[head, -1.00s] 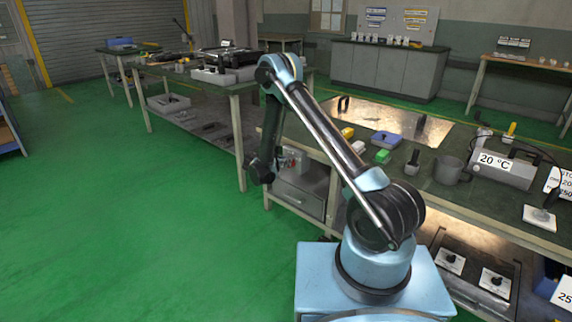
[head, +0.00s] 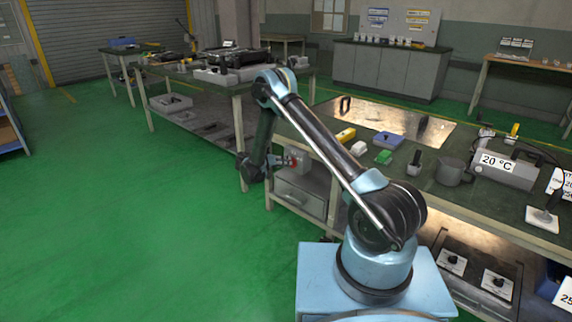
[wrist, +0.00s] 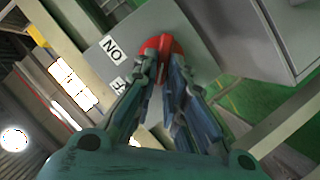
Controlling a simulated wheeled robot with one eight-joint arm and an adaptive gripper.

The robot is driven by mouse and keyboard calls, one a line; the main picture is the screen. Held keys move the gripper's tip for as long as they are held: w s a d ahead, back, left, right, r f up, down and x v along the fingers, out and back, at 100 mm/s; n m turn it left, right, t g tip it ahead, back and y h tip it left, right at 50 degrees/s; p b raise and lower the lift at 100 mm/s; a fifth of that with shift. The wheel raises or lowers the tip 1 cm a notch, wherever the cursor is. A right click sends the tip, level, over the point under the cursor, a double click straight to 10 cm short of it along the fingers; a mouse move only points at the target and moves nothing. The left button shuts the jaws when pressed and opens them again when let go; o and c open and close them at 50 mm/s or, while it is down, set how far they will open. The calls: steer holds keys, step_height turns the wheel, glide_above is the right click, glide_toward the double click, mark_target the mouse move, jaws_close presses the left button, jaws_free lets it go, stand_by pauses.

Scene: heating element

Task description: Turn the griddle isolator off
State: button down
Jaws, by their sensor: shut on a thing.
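The griddle isolator is a grey box (wrist: 205,45) with a red rotary knob (wrist: 163,44) in the wrist view. White labels beside the knob carry dark letters; one reads ON, turned in the picture, and the other is partly hidden by a finger. My gripper (wrist: 164,68) is shut on the knob's raised red handle, a finger on either side. The fingers hide part of the knob. In the head view the isolator (head: 298,157) sits under the bench's near left end, with my wrist just left of it.
A grey drawer unit (head: 300,196) is under the bench next to the isolator. Bench legs stand close by. The bench top (head: 432,192) holds a metal plate, small blocks, a mug and a 20 °C device. Green floor (head: 130,230) is open to the left.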

steer(key=shift+w+a+f+n+h, duration=0.25)
steer(key=shift+n+h, duration=0.4)
steer(key=shift+n, duration=0.65)
steer(key=shift+w+d+f+n+h, duration=0.1)
steer(key=shift+f+n+h, duration=0.45)
steer(key=shift+n, duration=0.75)
steer(key=shift+w+a+f+n+h, duration=0.15)
steer(key=shift+n+h, duration=0.65)
steer(key=shift+n, duration=0.5)
steer(key=shift+d, duration=0.1)
steer(key=c, duration=1.6)
jaws_free()
steer(key=shift+f, duration=0.1)
steer(key=shift+c, duration=0.2)
steer(key=shift+s, duration=0.1)
steer(key=v, duration=1.2)
